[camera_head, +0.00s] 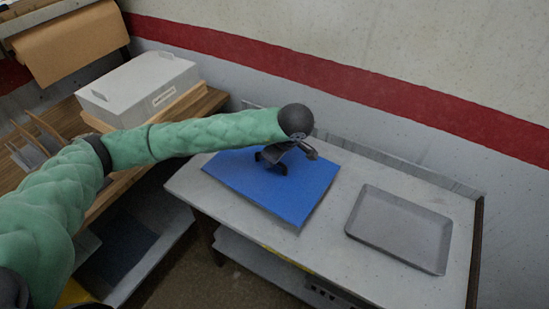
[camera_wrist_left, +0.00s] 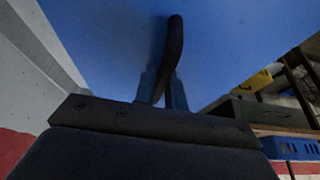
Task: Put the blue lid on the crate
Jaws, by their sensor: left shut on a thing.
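The blue lid (camera_head: 295,205) is a flat panel over the left part of the pale table; I cannot tell whether it rests on it or is just above. My left gripper (camera_head: 274,160) is over the lid's far part, shut on its dark handle. In the left wrist view the gripper's fingers (camera_wrist_left: 163,88) are at the curved dark handle (camera_wrist_left: 174,45), with the lid (camera_wrist_left: 100,40) filling the view behind. My right gripper is not in view.
A grey shallow tray (camera_head: 400,228) lies on the right of the pale table (camera_head: 335,255). A wall with a red band stands behind. A blue slotted container (camera_wrist_left: 290,148) shows in the wrist view.

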